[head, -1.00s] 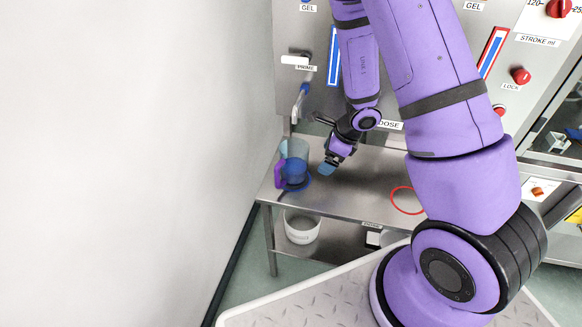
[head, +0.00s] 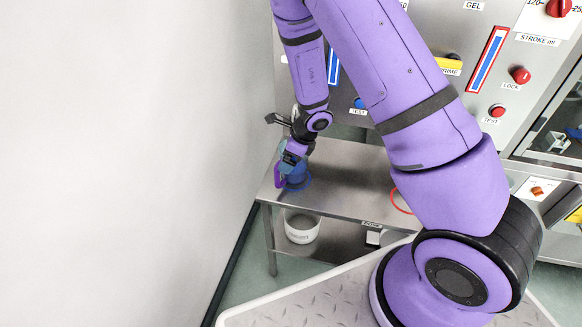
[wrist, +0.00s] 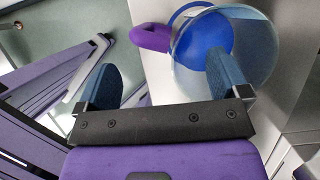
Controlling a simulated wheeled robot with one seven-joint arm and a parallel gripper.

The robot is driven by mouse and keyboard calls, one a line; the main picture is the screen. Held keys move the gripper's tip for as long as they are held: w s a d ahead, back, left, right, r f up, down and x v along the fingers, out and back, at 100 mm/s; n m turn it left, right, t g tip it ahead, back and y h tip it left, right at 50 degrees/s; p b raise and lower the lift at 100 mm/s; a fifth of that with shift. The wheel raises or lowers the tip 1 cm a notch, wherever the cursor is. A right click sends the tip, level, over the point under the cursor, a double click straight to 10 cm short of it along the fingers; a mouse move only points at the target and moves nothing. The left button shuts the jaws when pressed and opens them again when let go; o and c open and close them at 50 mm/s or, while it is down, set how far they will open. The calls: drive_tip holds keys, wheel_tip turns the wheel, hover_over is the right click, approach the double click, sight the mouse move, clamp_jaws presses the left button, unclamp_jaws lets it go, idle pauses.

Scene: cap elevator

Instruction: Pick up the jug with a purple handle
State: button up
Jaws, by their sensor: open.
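The jug (head: 299,178) is clear with blue inside and stands at the left end of the steel bench, partly hidden by my gripper. Its purple handle (head: 278,177) is on the left side. My gripper (head: 288,162) is open and above the handle side of the jug. In the wrist view, my gripper (wrist: 163,66) has its two blue fingers spread. The purple handle (wrist: 150,37) shows between and beyond them. The right finger overlaps the round mouth of the jug (wrist: 262,52); I cannot tell whether it touches. The left finger is clear of the handle.
The steel bench (head: 345,190) has free room right of the jug, up to a red ring (head: 399,203). A white bucket (head: 301,228) stands on the lower shelf. The machine panel (head: 440,95) rises behind. A white wall (head: 130,150) is close on the left.

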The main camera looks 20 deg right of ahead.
drive_tip(key=shift+x, duration=1)
drive_tip(key=shift+c, duration=0.4)
clamp_jaws()
idle(0.4)
